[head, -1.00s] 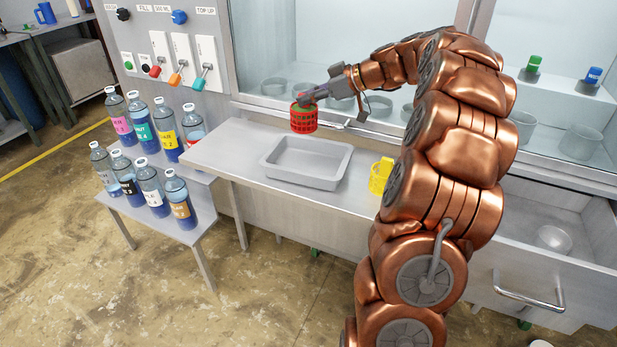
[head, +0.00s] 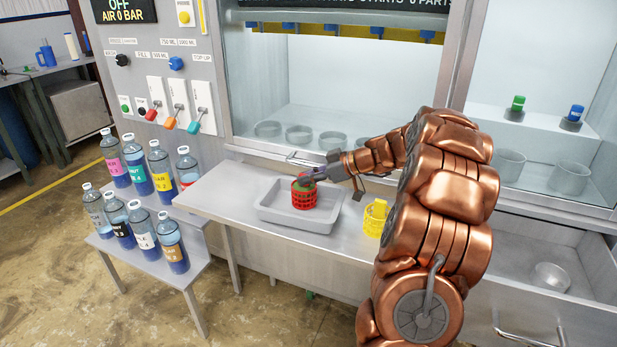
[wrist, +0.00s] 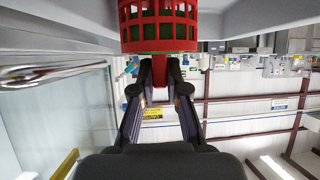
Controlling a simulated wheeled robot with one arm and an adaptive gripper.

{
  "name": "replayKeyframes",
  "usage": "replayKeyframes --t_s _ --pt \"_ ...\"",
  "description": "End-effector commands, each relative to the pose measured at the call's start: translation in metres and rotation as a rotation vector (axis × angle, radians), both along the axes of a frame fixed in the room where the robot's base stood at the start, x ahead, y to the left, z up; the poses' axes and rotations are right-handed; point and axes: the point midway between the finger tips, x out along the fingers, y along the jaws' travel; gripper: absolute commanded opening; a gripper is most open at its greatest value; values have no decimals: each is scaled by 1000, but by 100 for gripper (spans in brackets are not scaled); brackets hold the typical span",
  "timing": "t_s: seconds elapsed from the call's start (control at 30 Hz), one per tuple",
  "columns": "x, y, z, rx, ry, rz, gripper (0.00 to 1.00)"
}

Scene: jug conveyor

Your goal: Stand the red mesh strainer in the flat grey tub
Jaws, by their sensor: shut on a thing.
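The red mesh strainer (head: 304,193) is upright at the flat grey tub (head: 270,215), within its outline in the head view. I cannot tell whether its base touches the tub floor. My gripper (head: 308,177) is shut on the strainer near its top. In the wrist view the strainer (wrist: 159,28) fills the top middle, and my gripper's fingers (wrist: 159,88) close on a red part of it. Something green shows inside the mesh. The tub stands on the grey bench.
A yellow mesh basket (head: 375,218) stands on the bench to the right of the tub. Several labelled bottles (head: 143,228) stand on a stepped side table at left. A metal handle (head: 300,160) is behind the tub. An open drawer (head: 560,268) is at right.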

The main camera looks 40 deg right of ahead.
Motion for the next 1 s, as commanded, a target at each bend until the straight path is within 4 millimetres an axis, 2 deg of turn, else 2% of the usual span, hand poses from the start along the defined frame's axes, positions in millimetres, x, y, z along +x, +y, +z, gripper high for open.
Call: replayKeyframes --t_s 0.57,0.6,0.8,1.0 --pt "1 0 -5 -2 -2 1 0" --pt "1 0 -4 -2 0 1 18" --pt "0 0 -4 -2 0 1 39" --pt "1 0 -4 -2 0 1 39"
